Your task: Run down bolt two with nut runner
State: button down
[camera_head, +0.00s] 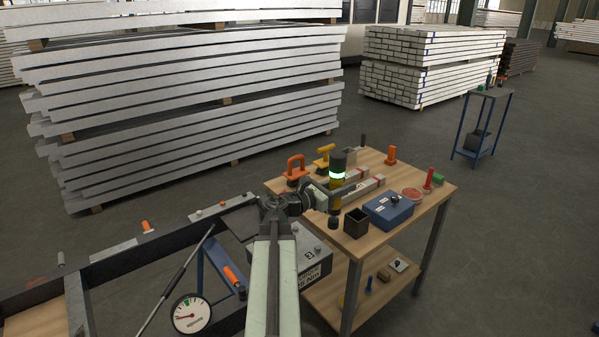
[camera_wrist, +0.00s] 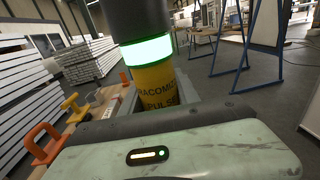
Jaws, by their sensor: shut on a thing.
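The nut runner (camera_head: 337,189) is an upright cylinder with a dark top, a glowing green ring and a yellow body. My gripper (camera_head: 318,196) is shut on it and holds it over the near left part of the wooden table. Its dark lower end shows beside a black open box. The dark steel frame beam (camera_head: 165,238) carries small pale bolt heads (camera_head: 198,213). I cannot tell which is bolt two.
The wooden table (camera_head: 440,190) holds a black box (camera_head: 356,222), a blue case (camera_head: 388,208), and orange (camera_head: 296,170) and yellow (camera_head: 323,156) handled tools. A dial gauge (camera_head: 191,314) stands at the lower left. Stacked white beams (camera_head: 190,100) fill the back left.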

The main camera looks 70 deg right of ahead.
jog(key=w+r+n+t+h+p, duration=0.2)
jog(key=w, duration=1.2)
jog(key=f+b, duration=0.1)
jog(key=b, duration=0.1)
jog(key=f+b, duration=0.3)
jog(key=f, duration=0.1)
jog(key=shift+s+a+f+b, duration=0.15)
jog(key=shift+s+b, duration=0.1)
jog(key=shift+b, duration=0.15)
jog(key=shift+a, duration=0.1)
jog(key=shift+f+b, duration=1.2)
dwell(1.4)
jog(key=shift+r, duration=0.1)
dwell(0.4)
notch_tip(320, 180, up, 5)
jog(key=p, duration=0.5)
dwell(0.4)
